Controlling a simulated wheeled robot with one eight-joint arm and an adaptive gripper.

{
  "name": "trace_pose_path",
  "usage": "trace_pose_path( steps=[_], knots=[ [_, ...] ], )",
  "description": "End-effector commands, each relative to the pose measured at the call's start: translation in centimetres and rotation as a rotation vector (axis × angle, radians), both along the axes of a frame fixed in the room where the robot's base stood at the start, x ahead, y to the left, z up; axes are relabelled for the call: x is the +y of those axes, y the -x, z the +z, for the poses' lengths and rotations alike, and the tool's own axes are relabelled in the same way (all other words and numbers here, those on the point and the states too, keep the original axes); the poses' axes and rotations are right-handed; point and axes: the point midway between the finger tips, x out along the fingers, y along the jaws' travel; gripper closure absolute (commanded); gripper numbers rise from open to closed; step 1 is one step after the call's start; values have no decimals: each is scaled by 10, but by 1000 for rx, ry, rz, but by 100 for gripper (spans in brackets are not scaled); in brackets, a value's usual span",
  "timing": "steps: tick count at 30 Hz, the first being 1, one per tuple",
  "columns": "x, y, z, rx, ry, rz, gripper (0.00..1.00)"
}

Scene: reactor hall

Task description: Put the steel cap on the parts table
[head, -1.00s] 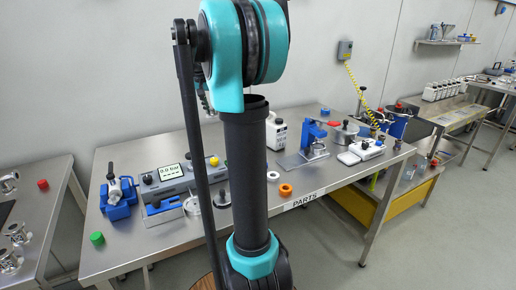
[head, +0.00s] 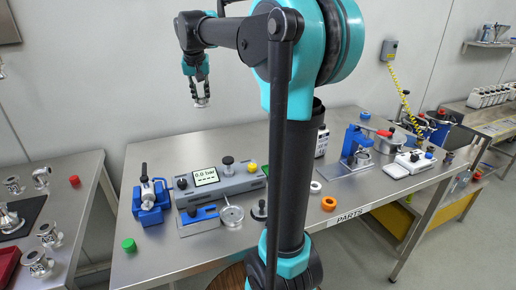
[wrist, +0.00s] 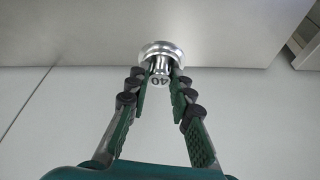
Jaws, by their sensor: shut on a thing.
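My gripper (head: 199,92) is shut on the steel cap (head: 202,103), a small shiny metal piece, held in the air above and behind the parts table (head: 278,233). In the wrist view the cap (wrist: 161,50) sits between the fingertips of my gripper (wrist: 160,75), its round flange outward and a "40" mark on its near end. The parts table is a steel table with a "PARTS" label on its front edge. Part of its top is hidden behind my arm.
On the table stand a blue vise (head: 150,200), a grey gauge unit (head: 222,180), a green cap (head: 129,245), an orange ring (head: 328,203) and a blue press (head: 356,145). A side table (head: 62,205) with metal fittings is at left. Bare tabletop shows at the front.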

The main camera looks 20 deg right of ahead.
Motion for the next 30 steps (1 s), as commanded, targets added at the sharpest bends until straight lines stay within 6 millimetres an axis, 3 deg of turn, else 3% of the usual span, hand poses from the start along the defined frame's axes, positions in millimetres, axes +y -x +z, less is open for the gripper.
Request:
trace_pose_path(
  steps=[5, 21, 30],
  knots=[
    [0, 0, -19, 0, 0, -1, 100],
    [-1, 0, -144, 0, -1, -2, 100],
    [-1, 0, -172, 0, -1, -2, 100]
  ],
)
